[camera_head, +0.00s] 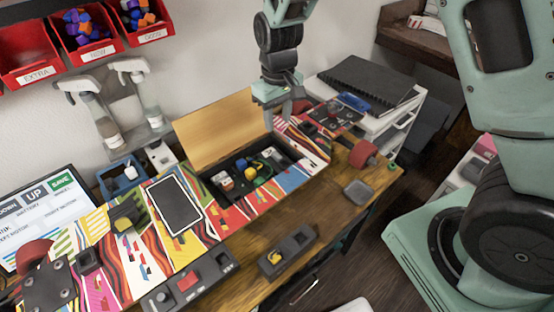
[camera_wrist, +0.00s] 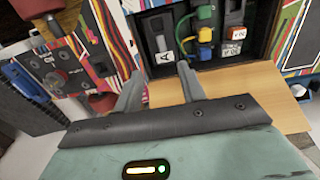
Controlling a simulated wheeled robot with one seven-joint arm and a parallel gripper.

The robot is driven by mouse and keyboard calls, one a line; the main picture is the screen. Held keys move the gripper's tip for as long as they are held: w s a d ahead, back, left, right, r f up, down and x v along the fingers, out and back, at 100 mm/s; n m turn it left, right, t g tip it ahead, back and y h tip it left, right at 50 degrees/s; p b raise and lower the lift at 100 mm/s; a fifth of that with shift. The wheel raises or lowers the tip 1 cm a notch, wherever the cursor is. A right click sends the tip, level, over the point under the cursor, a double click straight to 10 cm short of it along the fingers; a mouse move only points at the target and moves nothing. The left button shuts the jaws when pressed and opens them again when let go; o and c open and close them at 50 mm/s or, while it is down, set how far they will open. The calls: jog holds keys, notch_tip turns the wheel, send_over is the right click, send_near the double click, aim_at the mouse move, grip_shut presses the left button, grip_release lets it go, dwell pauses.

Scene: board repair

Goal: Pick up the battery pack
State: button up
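My gripper (camera_head: 282,113) hangs above the right end of the open compartment, near the raised wooden lid (camera_head: 215,130). In the wrist view its two fingers (camera_wrist: 160,85) stand apart with nothing between them. The compartment (camera_wrist: 268,20) is a dark box in the patterned board. Inside it are a dark grey block with a white "A" label (camera_wrist: 164,45), a green cable (camera_wrist: 203,13) with blue and yellow plugs (camera_wrist: 204,42), and white-labelled blocks (camera_wrist: 236,38). I cannot tell for sure which piece is the battery pack; the lettering is small.
On the table in front lie a dark tray with a yellow part (camera_head: 285,252) and a control box with a red button (camera_head: 190,282). A flat dark-screened device (camera_head: 174,206) lies on the board. Right of it are a red wheel (camera_head: 362,153) and a black notebook (camera_head: 366,82). Red bins hang at upper left.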

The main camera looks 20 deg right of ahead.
jog(key=p, duration=0.1)
send_over(277, 155)
notch_tip(277, 155, down, 7)
jog(key=shift+w+d+r, duration=0.1)
jog(key=shift+d, duration=0.05)
jog(key=shift+f+p, duration=0.9)
jog(key=shift+f, duration=1.85)
grip_shut()
